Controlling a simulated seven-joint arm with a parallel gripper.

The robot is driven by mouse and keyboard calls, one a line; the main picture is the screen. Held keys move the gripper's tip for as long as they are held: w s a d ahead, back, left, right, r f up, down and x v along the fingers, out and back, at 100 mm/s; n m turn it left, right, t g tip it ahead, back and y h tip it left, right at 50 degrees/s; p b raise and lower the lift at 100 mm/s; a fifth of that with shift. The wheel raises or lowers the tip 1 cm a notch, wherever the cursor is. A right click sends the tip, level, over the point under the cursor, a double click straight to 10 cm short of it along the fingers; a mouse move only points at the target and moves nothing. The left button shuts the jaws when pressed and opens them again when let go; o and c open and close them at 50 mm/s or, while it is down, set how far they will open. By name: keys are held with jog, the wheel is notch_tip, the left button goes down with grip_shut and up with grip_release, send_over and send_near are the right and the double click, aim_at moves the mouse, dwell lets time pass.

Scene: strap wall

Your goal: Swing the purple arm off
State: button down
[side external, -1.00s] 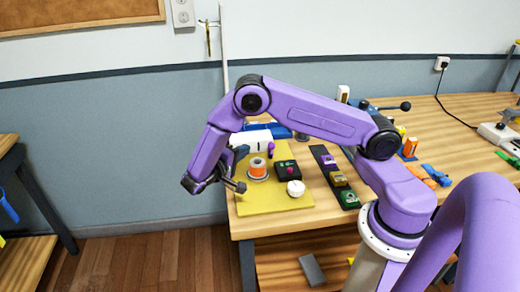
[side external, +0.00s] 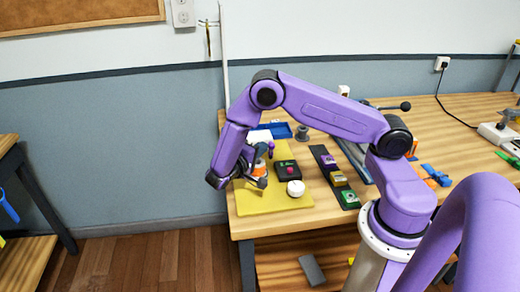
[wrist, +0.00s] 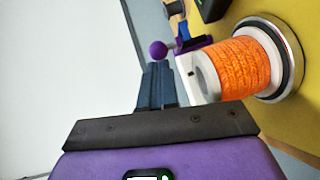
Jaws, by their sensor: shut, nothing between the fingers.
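The purple arm (wrist: 194,44) shows in the wrist view beside the white end of the orange spool (wrist: 243,66), with a round purple knob (wrist: 158,49) near it. I cannot tell exactly how knob and arm join. In the side view the purple knob (side external: 271,147) stands just right of my gripper (side external: 250,154). My gripper's blue-grey fingers (wrist: 157,82) are shut and empty, their tips just short of the knob in the wrist view. The spool sits on a round, metal-rimmed base; in the side view my gripper partly hides it.
A yellow board (side external: 262,202) carries the spool, a black box with a pink button (side external: 288,170) and a white round knob (side external: 296,188). A dark strip with several coloured blocks (side external: 337,177) lies to the right. A blue tray (side external: 281,131) is behind. Open floor lies left of the table.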

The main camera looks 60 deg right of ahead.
aim_at(273, 147)
jog(key=shift+s+d+n+t, duration=0.1)
jog(key=shift+s+n+t, duration=0.35)
jog(key=shift+n+t, duration=0.4)
jog(key=shift+s+d+t, duration=0.1)
jog(key=shift+s+t, duration=0.15)
jog(key=shift+t, duration=0.3)
jog(key=s+n+t, duration=0.1)
jog(key=t, duration=0.1)
jog(key=s+d+n+t+y, duration=0.1)
jog(key=n, duration=0.1)
jog(key=shift+t+y, duration=0.3)
jog(key=shift+t, duration=0.1)
jog(key=shift+s+d, duration=0.35)
jog(key=shift+s, duration=0.05)
jog(key=shift+s+d, duration=0.65)
jog(key=shift+d, duration=0.1)
jog(key=shift+s+d, duration=0.3)
jog(key=shift+d, duration=0.35)
jog(key=shift+s+d, duration=0.3)
jog(key=shift+d, duration=0.35)
jog(key=shift+s+d, duration=0.15)
jog(key=shift+d, duration=1.85)
